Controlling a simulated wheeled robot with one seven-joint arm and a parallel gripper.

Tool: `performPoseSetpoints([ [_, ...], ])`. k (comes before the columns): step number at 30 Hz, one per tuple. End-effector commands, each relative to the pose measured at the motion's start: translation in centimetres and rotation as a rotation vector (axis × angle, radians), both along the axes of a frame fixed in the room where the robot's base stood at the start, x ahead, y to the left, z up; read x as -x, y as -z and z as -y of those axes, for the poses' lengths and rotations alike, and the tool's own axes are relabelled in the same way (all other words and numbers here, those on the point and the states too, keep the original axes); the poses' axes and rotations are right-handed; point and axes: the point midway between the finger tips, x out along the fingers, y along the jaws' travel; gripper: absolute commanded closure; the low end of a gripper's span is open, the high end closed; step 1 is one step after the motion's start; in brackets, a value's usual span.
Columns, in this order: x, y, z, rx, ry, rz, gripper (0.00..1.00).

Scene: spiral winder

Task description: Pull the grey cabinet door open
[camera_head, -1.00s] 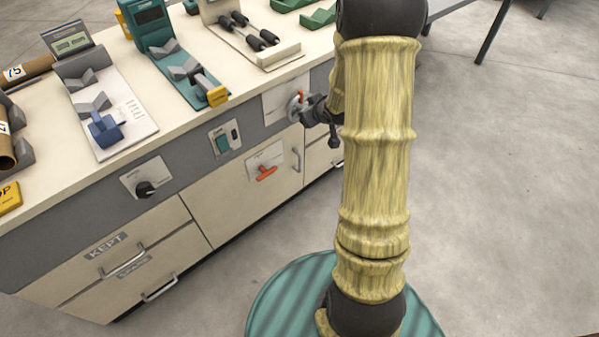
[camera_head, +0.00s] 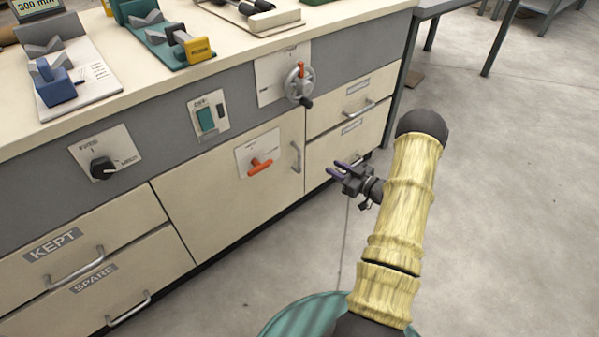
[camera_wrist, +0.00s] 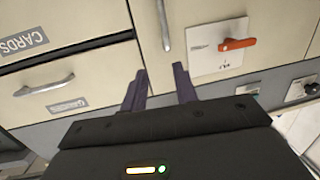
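The cabinet door (camera_head: 215,195) is a closed, cream-coloured panel in the head view, with a grey vertical handle (camera_head: 295,157) near its right edge. The handle also shows in the wrist view (camera_wrist: 164,25), just beyond my fingertips. An orange latch handle (camera_head: 261,165) on a pale plate sits left of the door handle, lying roughly level; it also shows in the wrist view (camera_wrist: 237,44). My gripper (camera_head: 338,173) is in front of the cabinet, right of the door handle. In the wrist view its two dark purple fingers (camera_wrist: 158,70) are apart with nothing between them.
Drawers (camera_head: 335,145) lie right of the door; KEPT and SPARE drawers (camera_head: 75,260) lie left. Above are a handwheel (camera_head: 299,84), a green switch (camera_head: 207,119) and a black knob (camera_head: 103,167). The counter (camera_head: 130,80) holds fixtures. The floor (camera_head: 510,200) at right is clear.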

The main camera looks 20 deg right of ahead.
Motion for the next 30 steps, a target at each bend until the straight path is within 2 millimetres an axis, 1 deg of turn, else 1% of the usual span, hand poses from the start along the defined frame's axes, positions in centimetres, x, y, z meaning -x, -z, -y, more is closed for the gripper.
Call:
performPoseSetpoints([
  [1, 0.7, 2.7, 0.3, -0.024, -0.013, 0.021, 0.71],
  [4, 1.8, 4.1, 0.6, -0.062, -0.037, 0.057, 0.71],
  [8, 2.3, 4.3, 0.7, -0.081, -0.050, 0.077, 0.71],
  [17, 2.2, 4.2, 0.6, -0.080, -0.050, 0.076, 0.71],
  [20, 1.8, 4.2, 0.3, -0.079, -0.051, 0.075, 0.71],
  [23, 1.0, 4.3, -0.1, -0.078, -0.052, 0.076, 0.71],
  [26, -0.3, 4.4, -0.9, -0.079, -0.053, 0.076, 0.71],
  [30, -2.5, 4.4, -2.1, -0.077, -0.053, 0.077, 0.71],
])
